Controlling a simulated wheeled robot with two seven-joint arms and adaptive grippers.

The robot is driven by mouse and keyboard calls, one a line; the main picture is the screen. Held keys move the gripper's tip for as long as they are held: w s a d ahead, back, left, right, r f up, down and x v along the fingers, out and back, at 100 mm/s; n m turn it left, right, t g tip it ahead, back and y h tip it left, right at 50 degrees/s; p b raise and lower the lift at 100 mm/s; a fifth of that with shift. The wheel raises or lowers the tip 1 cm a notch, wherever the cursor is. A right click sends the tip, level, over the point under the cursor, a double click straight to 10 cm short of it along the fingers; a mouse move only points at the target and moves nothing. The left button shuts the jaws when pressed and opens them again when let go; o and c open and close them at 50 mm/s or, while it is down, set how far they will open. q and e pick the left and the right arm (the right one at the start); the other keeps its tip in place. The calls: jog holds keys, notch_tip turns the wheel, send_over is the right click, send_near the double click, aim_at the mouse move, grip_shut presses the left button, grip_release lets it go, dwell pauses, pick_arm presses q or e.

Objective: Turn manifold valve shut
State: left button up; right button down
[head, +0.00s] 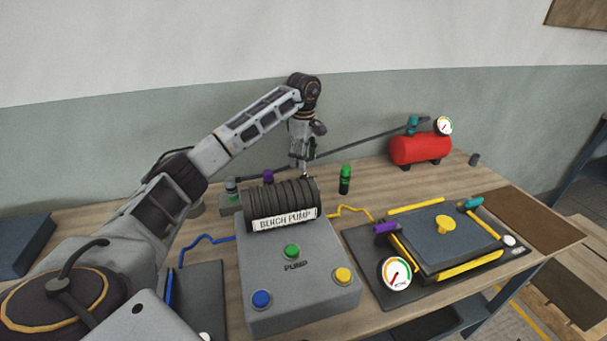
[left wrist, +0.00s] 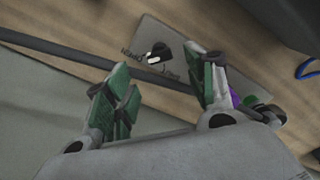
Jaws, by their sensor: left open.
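In the left wrist view, a black knob (left wrist: 160,53) with a white mark sits on a grey plate (left wrist: 200,40) with dark lettering that I cannot fully read. It appears to be the manifold valve. My left gripper (left wrist: 165,88) is open, with its green-padded fingers spread and the knob showing beyond the gap between them. They look apart from it. In the head view, my left gripper (head: 303,168) points down just behind the bench pump (head: 300,270). Part of a grey block (head: 229,206) shows behind the pump; the knob is hidden there. My right gripper is not in view.
A dark pipe (head: 365,137) runs behind the gripper from the red tank (head: 420,149). A green-capped bottle (head: 345,181) stands right of the gripper. A purple fitting (head: 267,176) stands behind the pump.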

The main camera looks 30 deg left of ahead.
aim_at(303, 175)
pick_arm(q)
notch_tip(303, 175, down, 4)
jog(key=shift+f, duration=1.15)
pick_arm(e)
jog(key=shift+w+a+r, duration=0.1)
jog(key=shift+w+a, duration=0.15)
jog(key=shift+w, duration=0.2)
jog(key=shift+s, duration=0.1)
pick_arm(q)
jog(key=shift+c, duration=0.7)
jog(key=c, duration=0.9)
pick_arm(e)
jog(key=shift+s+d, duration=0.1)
